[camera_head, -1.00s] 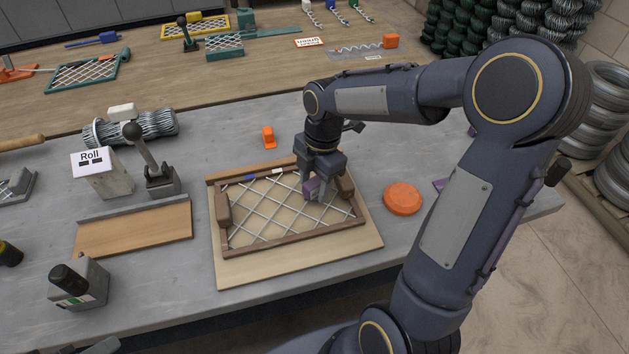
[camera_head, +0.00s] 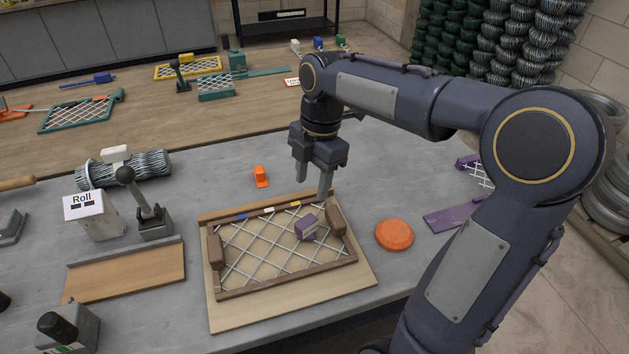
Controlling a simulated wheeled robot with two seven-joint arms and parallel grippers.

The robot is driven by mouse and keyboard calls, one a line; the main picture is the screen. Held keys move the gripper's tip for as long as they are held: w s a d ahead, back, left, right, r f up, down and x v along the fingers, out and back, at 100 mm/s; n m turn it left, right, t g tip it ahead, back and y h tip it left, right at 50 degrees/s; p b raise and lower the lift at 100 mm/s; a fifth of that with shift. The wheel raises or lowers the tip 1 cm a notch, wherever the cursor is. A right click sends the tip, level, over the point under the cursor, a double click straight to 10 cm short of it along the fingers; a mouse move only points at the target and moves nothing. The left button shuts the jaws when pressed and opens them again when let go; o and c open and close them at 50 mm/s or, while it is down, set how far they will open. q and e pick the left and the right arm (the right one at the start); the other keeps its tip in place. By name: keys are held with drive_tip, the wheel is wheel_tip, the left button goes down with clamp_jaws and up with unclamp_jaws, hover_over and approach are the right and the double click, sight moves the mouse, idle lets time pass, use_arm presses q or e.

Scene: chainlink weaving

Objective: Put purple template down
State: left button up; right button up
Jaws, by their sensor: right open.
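The small purple template (camera_head: 307,228) sits on the wire mesh (camera_head: 262,250) inside the brown wooden frame, toward its right side. My right gripper (camera_head: 313,186) is open and empty, above and behind the template and clear of it. My left gripper is not in view.
An orange disc (camera_head: 394,235) lies right of the frame's board. A small orange piece (camera_head: 260,176) stands behind it. A purple holder with mesh (camera_head: 455,215) is partly hidden by my right arm. The lever tool (camera_head: 150,218) and "Roll" block (camera_head: 95,217) stand left.

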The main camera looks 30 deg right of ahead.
drive_tip(key=s+a+f+m+t+y, duration=0.1)
drive_tip(key=s+a+f+m+t, duration=0.1)
drive_tip(key=s+m, duration=0.6)
drive_tip(key=s+a+f+m+t+y, duration=0.1)
drive_tip(key=s+a+f+m+t, duration=0.1)
drive_tip(key=s+m, duration=0.7)
drive_tip(key=a+m+t, duration=0.1)
drive_tip(key=a+m, duration=0.1)
drive_tip(key=m, duration=0.2)
drive_tip(key=shift+f+m+t, duration=0.15)
drive_tip(key=shift+m+t, duration=0.15)
drive_tip(key=shift+t, duration=0.1)
drive_tip(key=shift+o, duration=0.4)
drive_tip(key=shift+s, duration=0.1)
